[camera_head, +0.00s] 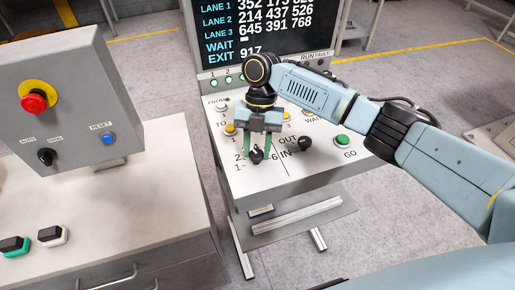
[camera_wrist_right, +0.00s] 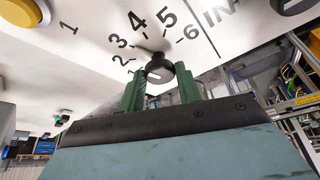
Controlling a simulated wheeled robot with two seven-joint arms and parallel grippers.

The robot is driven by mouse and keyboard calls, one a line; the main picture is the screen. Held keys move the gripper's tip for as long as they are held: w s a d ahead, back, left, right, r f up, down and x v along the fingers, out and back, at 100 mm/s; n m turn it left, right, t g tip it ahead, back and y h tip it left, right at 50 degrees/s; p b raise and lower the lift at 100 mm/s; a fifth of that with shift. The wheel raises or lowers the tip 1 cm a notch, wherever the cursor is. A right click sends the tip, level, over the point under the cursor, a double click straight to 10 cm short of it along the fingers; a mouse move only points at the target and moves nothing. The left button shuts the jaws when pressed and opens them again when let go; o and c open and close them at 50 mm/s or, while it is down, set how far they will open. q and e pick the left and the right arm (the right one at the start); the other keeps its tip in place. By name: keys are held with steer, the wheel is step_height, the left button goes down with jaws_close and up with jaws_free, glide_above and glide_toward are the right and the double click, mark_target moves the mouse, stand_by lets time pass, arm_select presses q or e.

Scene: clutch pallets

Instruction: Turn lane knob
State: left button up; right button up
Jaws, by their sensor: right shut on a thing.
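The lane knob (camera_head: 257,156) is a small black rotary knob on the white sloped console panel, beside printed numbers. In the right wrist view the knob (camera_wrist_right: 160,70) sits inside an arc of numbers 1 to 6. My right gripper (camera_head: 258,153) reaches down over it, and its green fingers (camera_wrist_right: 160,90) are shut on the knob, one on each side. Which number the knob points to I cannot tell for sure. The fingers and the wrist hide part of the panel. My left gripper is not in view.
A second black knob (camera_head: 305,143) by OUT/IN stands close to the right of my gripper. A green GO button (camera_head: 342,140) lies farther right. A dark screen (camera_head: 265,30) with lane numbers stands behind. A grey box with a red button (camera_head: 34,102) stands on the left bench.

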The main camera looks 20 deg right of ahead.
stand_by(0.3)
steer(key=o, duration=1)
steer(key=shift+c, duration=0.2)
steer(key=v, duration=1.3)
steer(key=shift+r+b, duration=0.25)
steer(key=shift+b, duration=0.1)
steer(key=shift+w, duration=0.1)
